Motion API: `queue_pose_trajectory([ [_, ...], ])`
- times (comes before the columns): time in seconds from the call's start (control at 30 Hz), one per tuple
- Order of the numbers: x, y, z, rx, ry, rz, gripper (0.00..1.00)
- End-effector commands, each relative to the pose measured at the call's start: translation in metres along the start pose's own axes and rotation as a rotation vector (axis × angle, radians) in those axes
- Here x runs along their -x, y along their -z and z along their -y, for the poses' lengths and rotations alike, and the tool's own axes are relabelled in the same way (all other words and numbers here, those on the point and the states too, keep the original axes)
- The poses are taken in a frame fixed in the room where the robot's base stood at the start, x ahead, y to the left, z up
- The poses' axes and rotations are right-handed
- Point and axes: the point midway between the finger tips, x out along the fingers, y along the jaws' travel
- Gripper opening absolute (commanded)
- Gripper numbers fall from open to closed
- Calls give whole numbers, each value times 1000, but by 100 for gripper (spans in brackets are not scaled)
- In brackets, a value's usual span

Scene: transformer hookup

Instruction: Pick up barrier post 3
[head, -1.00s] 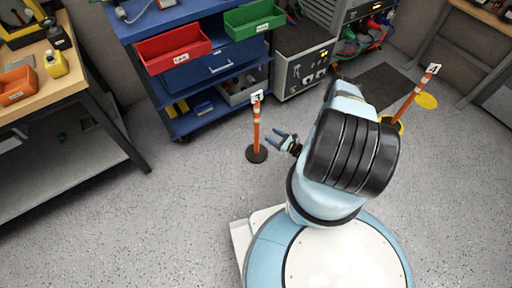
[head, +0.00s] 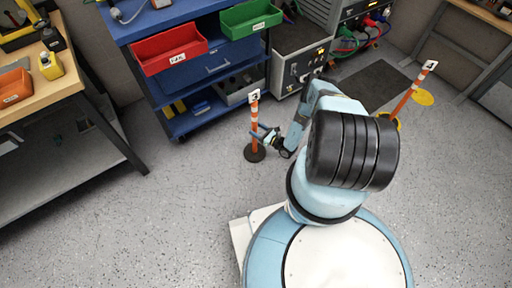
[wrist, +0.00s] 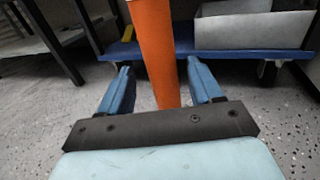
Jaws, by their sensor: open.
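An orange post with white bands (head: 255,122) stands upright on a round dark base (head: 255,153) in front of the blue cart. My gripper (head: 262,138) is at the post's lower half. In the wrist view the orange post (wrist: 155,50) rises between the two blue fingers of my gripper (wrist: 160,85). The fingers are open, with gaps on both sides of the post. The base is hidden in the wrist view.
The blue cart (head: 210,62) with red (head: 170,48) and green (head: 250,17) bins stands behind. A workbench (head: 50,80) is at the left. The front floor is clear.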

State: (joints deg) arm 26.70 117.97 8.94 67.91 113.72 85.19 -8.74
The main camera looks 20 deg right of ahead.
Motion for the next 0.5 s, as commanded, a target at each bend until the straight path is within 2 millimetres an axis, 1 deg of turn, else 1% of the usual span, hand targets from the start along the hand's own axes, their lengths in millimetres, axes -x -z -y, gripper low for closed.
queue_pose_trajectory([
  [0.03,-8,0,0,2,-2,1,64],
  [0.3,-37,0,4,2,-2,0,64],
  [0.5,-44,0,4,1,0,0,64],
])
